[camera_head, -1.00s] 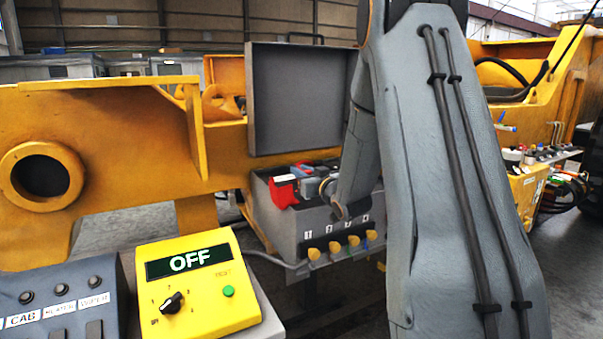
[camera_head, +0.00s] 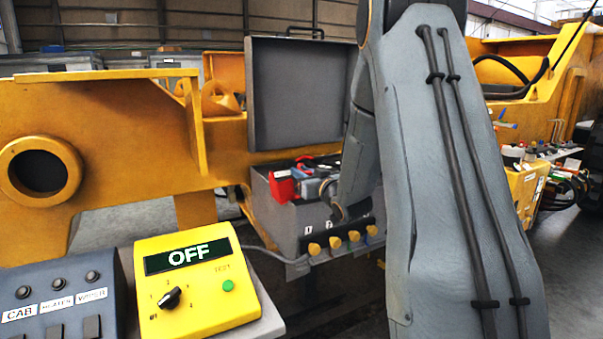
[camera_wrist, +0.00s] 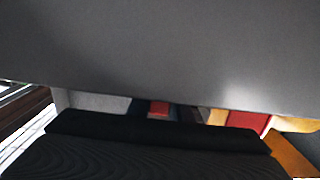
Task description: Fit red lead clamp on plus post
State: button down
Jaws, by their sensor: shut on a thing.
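The open grey box (camera_head: 284,232) stands on the yellow frame with its lid raised. A bright red piece (camera_head: 282,187) shows at the box's left top; I cannot tell whether it is the clamp or a cover. My gripper (camera_head: 306,174) is low over the box opening, just right of this piece, partly hidden by my wrist. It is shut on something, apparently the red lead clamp. In the wrist view a large grey surface fills the top, and red patches (camera_wrist: 248,120) show in a narrow gap below it. The plus post is not distinguishable.
The raised lid (camera_head: 300,95) stands right behind my gripper. Several yellow knobs (camera_head: 334,243) line the box's front. A yellow tester (camera_head: 190,280) reading OFF and a grey switch panel (camera_head: 60,300) are at the front left. Coloured fittings (camera_head: 535,152) are at the right.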

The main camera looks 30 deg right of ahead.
jog(key=shift+f+b, duration=0.4)
jog(key=shift+f, duration=0.15)
jog(key=c, duration=1.5)
grip_release()
jog(key=shift+c, duration=0.2)
jog(key=shift+s, duration=0.1)
jog(key=s+b, duration=0.2)
jog(key=s, duration=0.5)
jog(key=shift+s+d, duration=0.1)
jog(key=shift+s, duration=0.25)
